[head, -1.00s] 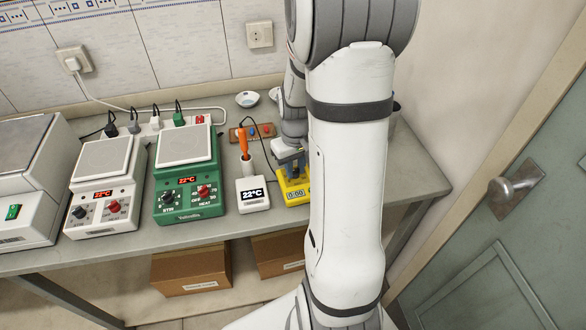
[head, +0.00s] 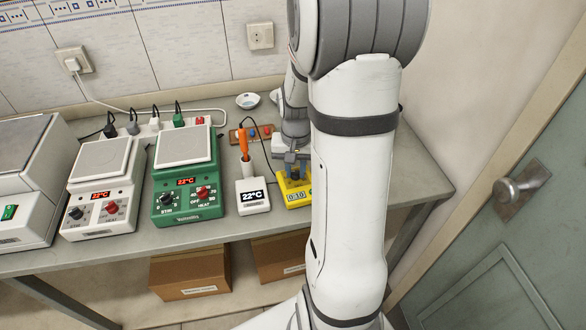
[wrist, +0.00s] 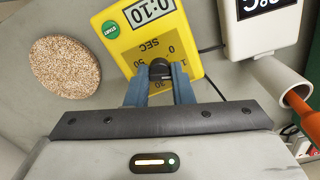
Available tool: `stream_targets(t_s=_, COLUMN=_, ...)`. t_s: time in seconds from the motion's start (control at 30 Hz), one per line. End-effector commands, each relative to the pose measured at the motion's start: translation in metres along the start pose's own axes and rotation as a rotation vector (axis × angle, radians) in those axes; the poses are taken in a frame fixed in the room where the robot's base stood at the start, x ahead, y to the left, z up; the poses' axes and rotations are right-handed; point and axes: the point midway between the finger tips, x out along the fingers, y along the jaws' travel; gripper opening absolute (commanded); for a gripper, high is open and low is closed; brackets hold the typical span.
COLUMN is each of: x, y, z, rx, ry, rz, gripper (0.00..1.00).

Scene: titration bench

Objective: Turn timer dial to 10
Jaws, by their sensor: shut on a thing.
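The yellow timer (head: 295,201) stands near the front right of the bench, partly hidden by my arm in the head view. In the wrist view the timer (wrist: 125,45) shows 0:10 on its display (wrist: 151,10), with a green START button (wrist: 111,29) beside it. Its black dial (wrist: 160,66) sits on a dark scale marked SEC. My gripper (wrist: 159,88) is shut on the dial, with a blue-grey finger on either side of it. In the head view my gripper (head: 291,164) is over the timer.
A white thermometer unit (head: 253,207) reading 22°C stands just left of the timer, with an orange-handled probe (head: 243,142) in a white holder behind it. A green hotplate (head: 187,208) and a white hotplate (head: 101,217) are farther left. A round cork mat (wrist: 66,66) lies beside the timer.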

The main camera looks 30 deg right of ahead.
Motion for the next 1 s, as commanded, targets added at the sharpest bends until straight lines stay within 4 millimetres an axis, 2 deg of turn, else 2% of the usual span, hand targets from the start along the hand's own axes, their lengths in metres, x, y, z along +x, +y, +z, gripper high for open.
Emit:
stream_targets(t_s=0.33, x=-0.001, y=0.000, z=-0.001, rx=0.002, ry=0.002, rz=0.000, gripper=0.00)
stream_targets(t_s=0.37, x=-0.001, y=0.000, z=-0.001, rx=0.002, ry=0.002, rz=0.000, gripper=0.22)
stream_targets(t_s=0.6, x=0.000, y=0.000, z=0.000, rx=0.002, ry=0.001, rz=0.000, gripper=0.42)
stream_targets(t_s=0.87, x=-0.002, y=0.001, z=-0.001, rx=0.002, ry=0.001, rz=0.000, gripper=0.43)
stream_targets(t_s=1.0, x=-0.016, y=0.000, z=-0.002, rx=0.002, ry=0.005, rz=-0.001, gripper=0.43)
